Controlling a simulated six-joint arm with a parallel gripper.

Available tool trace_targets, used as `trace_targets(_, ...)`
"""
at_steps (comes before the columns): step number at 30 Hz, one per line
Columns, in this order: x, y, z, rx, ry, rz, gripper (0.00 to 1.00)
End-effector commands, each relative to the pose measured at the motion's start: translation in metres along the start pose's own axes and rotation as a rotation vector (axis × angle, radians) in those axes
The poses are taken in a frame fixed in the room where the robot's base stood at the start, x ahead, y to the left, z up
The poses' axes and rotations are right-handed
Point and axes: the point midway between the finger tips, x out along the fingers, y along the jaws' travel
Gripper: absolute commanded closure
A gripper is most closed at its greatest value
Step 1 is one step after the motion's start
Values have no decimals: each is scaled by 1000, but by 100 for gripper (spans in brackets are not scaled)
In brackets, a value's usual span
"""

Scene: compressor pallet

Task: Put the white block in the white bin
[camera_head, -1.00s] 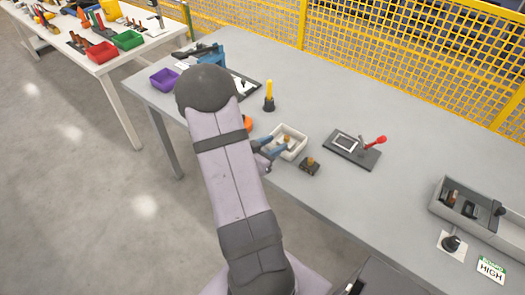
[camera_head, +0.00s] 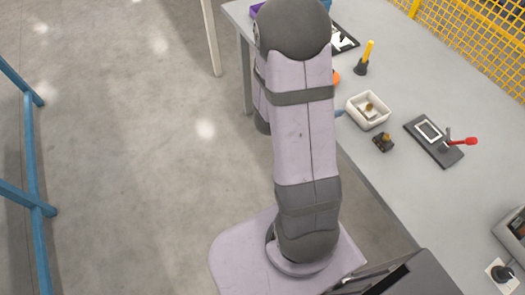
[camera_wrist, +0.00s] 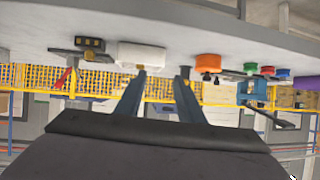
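The white bin (camera_head: 368,110) stands near the front edge of the grey table, to the right of my arm in the head view. A small brass-brown piece (camera_head: 369,107) shows inside it. I cannot clearly make out a separate white block; any white piece inside would blend with the bin. My gripper is mostly hidden behind my arm in the head view, with a bit of blue finger left of the bin. In the upside-down wrist view my gripper (camera_wrist: 162,73) has its two blue fingers apart with nothing held between them, and the bin (camera_wrist: 142,54) lies beyond, apart from them.
A small dark block with a brass top (camera_head: 383,142) sits in front of the bin. A black plate with a red lever (camera_head: 435,140) is to the right. A yellow post on a black base (camera_head: 363,58) stands behind. An orange object (camera_wrist: 207,64) is beside the bin.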

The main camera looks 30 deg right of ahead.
Motion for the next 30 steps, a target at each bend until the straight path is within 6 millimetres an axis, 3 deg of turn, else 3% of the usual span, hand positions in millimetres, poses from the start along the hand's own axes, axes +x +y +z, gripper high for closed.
trace_targets(5,-38,-71,35,-63,-205,-276,65)
trace_targets(9,-102,-118,76,-208,-418,-531,65)
trace_targets(12,-156,-127,104,-364,-563,-680,65)
trace_targets(16,-218,-108,133,-618,-720,-813,65)
trace_targets(19,-249,-75,145,-824,-807,-857,65)
trace_targets(24,-270,-18,146,-1118,-883,-840,65)
trace_targets(30,-272,20,137,-1300,-908,-785,65)
